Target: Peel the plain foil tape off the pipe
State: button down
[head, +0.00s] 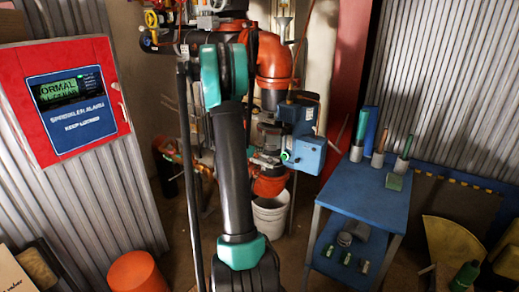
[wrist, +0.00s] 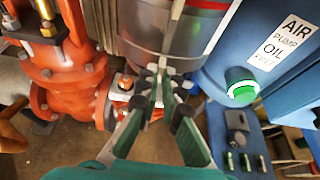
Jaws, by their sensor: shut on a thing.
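In the wrist view, my gripper (wrist: 160,82) is at the front of a grey, shiny pipe section (wrist: 140,25). Its teal-and-black fingers are drawn together at the tips on a thin pale strip (wrist: 171,42), which looks like the foil tape. The strip runs up from the fingertips along the front of the pipe. I cannot tell how much of it still sticks to the pipe. In the head view, my own arm covers much of the pipework, and the fingertips and tape cannot be made out there.
A blue box (wrist: 238,50) labelled air pump oil, with a green button (wrist: 240,88), stands close right of my gripper. Red flanged pipework (wrist: 65,65) is close on the left. A white bucket (head: 269,220) and a blue table (head: 360,195) stand beyond.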

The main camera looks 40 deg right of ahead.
jog(key=s+a, duration=0.2)
jog(key=a, duration=0.4)
jog(key=shift+s+a, duration=0.2)
jog(key=shift+s, duration=0.15)
dwell(0.5)
